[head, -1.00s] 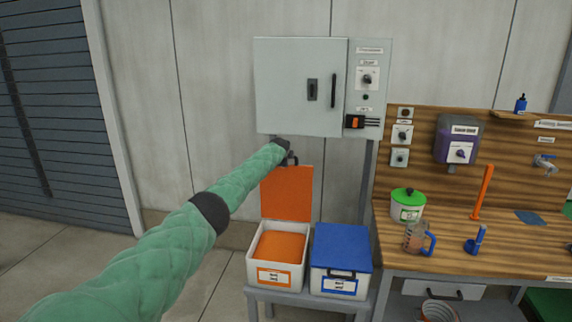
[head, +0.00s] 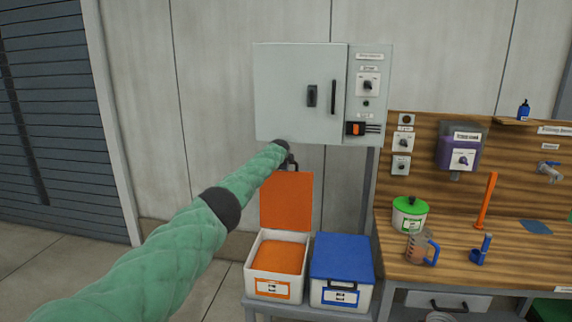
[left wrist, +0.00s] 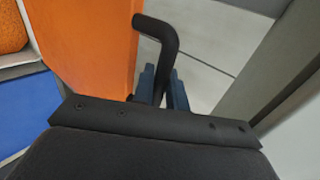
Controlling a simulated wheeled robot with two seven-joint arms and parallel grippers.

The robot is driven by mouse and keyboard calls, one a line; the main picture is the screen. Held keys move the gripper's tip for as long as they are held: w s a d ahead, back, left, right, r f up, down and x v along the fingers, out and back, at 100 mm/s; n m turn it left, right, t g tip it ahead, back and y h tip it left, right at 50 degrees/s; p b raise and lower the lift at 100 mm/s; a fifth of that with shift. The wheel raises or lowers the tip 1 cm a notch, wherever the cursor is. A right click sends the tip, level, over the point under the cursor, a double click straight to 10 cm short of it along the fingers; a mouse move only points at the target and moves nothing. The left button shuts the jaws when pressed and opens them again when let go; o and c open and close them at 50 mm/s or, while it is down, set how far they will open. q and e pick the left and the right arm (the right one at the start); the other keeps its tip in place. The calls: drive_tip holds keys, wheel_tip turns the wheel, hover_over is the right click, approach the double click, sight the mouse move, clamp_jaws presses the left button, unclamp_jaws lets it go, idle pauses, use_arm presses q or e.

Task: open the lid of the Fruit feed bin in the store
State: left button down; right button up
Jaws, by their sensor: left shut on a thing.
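The bin with the orange lid (head: 286,202) stands open on a low stand, its lid upright at the back. Orange material (head: 279,256) fills the white bin (head: 283,286); its label is too small to read. My left gripper (head: 288,162) is at the top of the raised lid. In the left wrist view, my left gripper's fingers (left wrist: 163,88) are shut on the black lid handle (left wrist: 160,35), beside the orange lid (left wrist: 88,45). My right gripper is not in view.
A bin with a closed blue lid (head: 342,258) stands directly right of the open bin. A grey cabinet (head: 299,92) hangs above. A wooden bench (head: 470,248) with a green-lidded pot (head: 409,214) and a jug (head: 420,247) is to the right.

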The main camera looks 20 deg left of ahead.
use_arm(q)
drive_tip(key=c, duration=1.5)
unclamp_jaws()
